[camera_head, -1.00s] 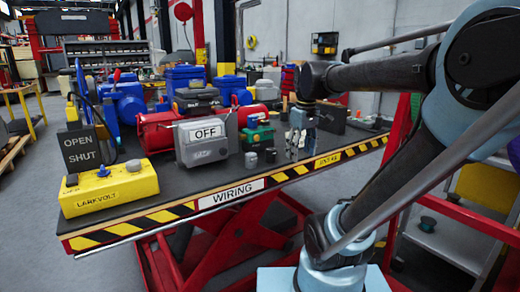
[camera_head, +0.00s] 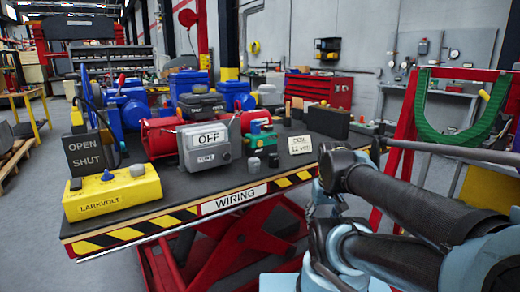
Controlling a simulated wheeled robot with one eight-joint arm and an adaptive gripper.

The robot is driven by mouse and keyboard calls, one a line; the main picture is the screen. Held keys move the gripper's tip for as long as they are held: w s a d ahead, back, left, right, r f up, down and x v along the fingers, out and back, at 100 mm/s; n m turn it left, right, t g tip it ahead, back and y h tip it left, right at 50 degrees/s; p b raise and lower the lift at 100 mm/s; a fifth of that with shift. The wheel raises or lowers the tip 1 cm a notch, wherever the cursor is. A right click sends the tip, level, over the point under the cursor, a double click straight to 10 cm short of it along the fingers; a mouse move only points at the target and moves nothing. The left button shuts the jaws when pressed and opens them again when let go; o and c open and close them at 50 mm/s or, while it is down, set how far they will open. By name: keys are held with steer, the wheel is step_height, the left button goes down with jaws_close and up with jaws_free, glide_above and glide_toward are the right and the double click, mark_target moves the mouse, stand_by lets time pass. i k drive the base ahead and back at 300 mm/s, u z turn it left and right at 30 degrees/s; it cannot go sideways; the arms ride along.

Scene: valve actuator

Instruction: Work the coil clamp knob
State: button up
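A small valve unit with green, red and blue parts (camera_head: 260,137) stands on the bench, right of the grey OFF box (camera_head: 206,146). Two small dark grey knob-like cylinders, one on the left (camera_head: 254,164) and one on the right (camera_head: 273,160), stand in front of it. I cannot tell which part is the coil clamp knob. A cream card (camera_head: 300,145) with small lettering stands to their right. My arm is folded at the bench's right front corner. My gripper's fingers are hidden behind my own arm links, apart from all these things.
The yellow LARKVOLT box (camera_head: 113,193) and OPEN/SHUT sign (camera_head: 87,153) are at the bench's left. Red and blue valve bodies fill the back. A black block (camera_head: 328,121) stands at the right rear. Bench surface around the cylinders is clear.

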mark_target(268, 128)
steer(key=u, duration=0.9)
steer(key=k, duration=0.9)
steer(key=z, duration=1)
steer(key=i, duration=1)
